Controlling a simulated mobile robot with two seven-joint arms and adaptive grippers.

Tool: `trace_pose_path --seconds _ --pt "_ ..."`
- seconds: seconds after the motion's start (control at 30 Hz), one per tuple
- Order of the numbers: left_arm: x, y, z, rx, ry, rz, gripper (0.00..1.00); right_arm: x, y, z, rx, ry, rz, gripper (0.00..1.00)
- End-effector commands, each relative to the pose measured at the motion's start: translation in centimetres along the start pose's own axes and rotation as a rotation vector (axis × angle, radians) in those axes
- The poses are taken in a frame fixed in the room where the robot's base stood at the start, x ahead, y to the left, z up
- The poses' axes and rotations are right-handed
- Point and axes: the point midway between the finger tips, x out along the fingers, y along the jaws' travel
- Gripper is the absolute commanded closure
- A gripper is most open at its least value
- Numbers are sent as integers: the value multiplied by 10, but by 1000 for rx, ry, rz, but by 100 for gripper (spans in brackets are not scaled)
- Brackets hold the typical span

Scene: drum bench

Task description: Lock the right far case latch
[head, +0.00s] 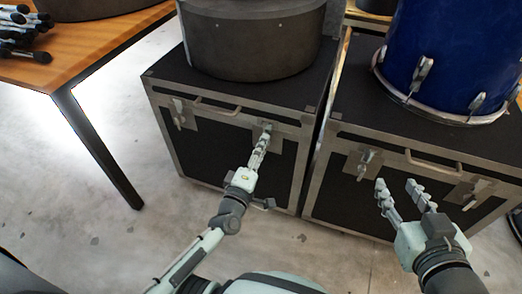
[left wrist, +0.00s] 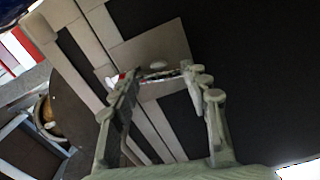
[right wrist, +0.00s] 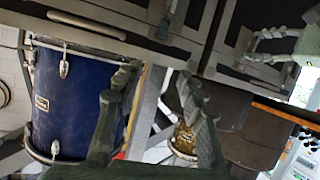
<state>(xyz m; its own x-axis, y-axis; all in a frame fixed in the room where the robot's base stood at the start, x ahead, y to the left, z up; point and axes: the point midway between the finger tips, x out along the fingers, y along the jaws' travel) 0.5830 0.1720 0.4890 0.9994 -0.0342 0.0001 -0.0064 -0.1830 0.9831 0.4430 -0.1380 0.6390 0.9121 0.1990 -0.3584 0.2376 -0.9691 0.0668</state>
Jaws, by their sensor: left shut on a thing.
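Two dark cases with metal edges stand side by side. The left case (head: 225,158) has a left latch (head: 178,112) and a right latch (head: 267,129) on its front. My left gripper (head: 264,137) is shut on that right latch. In the left wrist view, the latch's metal plate (left wrist: 165,48) shows between and beyond the fingers (left wrist: 164,82); the fingers partly hide the latch. The right case (head: 335,185) has a left latch (head: 364,163) and a right latch (head: 474,190). My right gripper (head: 397,184) is open and empty in front of the right case.
A dark round drum case (head: 255,45) stands on the left case. A blue drum (head: 445,45) stands on the right case and shows in the right wrist view (right wrist: 80,100). A wooden table (head: 85,40) with microphones is at the left. The floor (head: 80,200) in front is clear.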

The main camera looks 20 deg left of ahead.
Motion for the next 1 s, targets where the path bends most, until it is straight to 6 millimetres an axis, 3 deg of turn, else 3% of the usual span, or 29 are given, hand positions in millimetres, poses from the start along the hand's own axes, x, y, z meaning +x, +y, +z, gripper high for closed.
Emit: trace_pose_path --seconds 0.4,0.87,0.9,1.0 --pt "2 1 -1 -139 1 4 83 0 -11 -23 11 109 -23 60" --pt "2 2 -1 -148 1 4 83 0 -11 -25 12 117 -24 60" --pt "2 2 -1 -148 1 4 49 0 -11 -25 12 117 -24 60" --pt "2 1 -1 -148 1 4 36 0 -11 -25 12 117 -24 60"
